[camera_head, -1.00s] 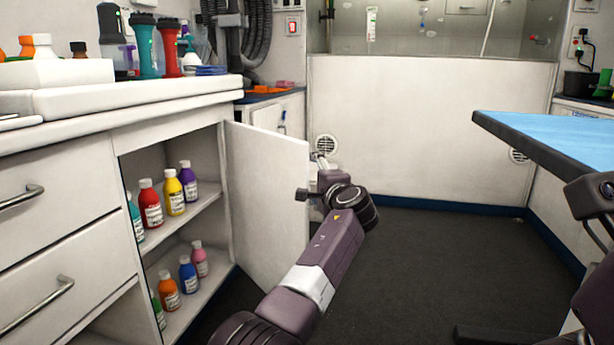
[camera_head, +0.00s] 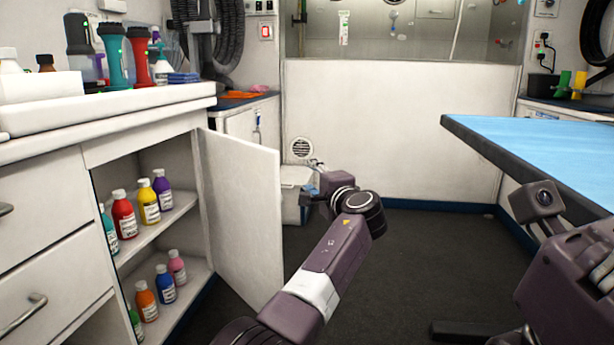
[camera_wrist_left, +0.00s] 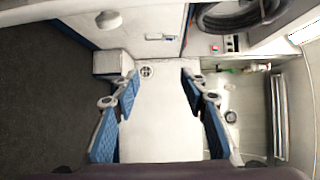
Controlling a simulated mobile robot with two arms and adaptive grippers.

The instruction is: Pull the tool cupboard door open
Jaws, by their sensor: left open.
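A white cupboard door (camera_head: 243,215) stands swung wide open on the left cabinet, with bottles on the shelves behind it. I cannot tell whether this is the tool cupboard. A second white cupboard front (camera_head: 238,125) with a small handle (camera_head: 257,120) is at the back left, and it looks shut. My left gripper (camera_head: 314,178) is just right of the open door's free edge and appears apart from it. In the left wrist view its blue-padded fingers (camera_wrist_left: 160,95) are spread with nothing between them. My right arm shows at the right edge, but its gripper does not.
Several bottles (camera_head: 150,203) stand in the open cabinet. A blue-topped table (camera_head: 560,150) juts in from the right. Dark floor (camera_head: 410,260) is clear between them. A white wall panel (camera_head: 400,125) closes the back.

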